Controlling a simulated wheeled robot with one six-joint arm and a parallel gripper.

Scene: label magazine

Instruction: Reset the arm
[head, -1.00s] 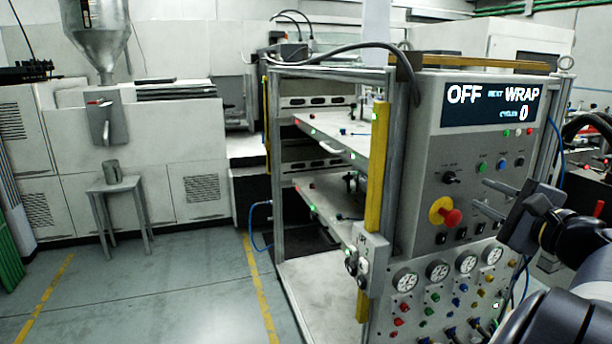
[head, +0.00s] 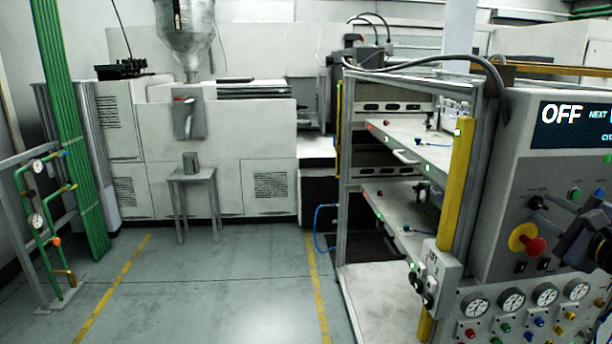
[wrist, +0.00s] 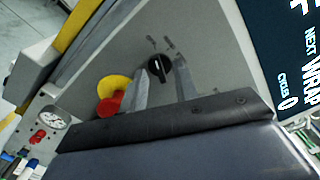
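My gripper (head: 556,208) is at the right edge of the head view, in front of the grey control panel (head: 500,220). In the wrist view my gripper (wrist: 161,68) has its two fingers apart with nothing between them but a view of the panel. A black rotary knob (wrist: 157,68) shows behind the gap; whether the fingers touch the panel cannot be told. A red mushroom button on a yellow collar (head: 527,239) is beside the fingers; it also shows left of them in the wrist view (wrist: 109,104). The display (head: 575,125) reads OFF; the wrist view shows NEXT WRAP, CYCLES 0.
An open machine frame with shelves (head: 405,155) and a yellow post (head: 457,185) stands left of the panel. Green pipes (head: 75,130) and a gauge rail (head: 40,225) stand far left. The floor between is clear.

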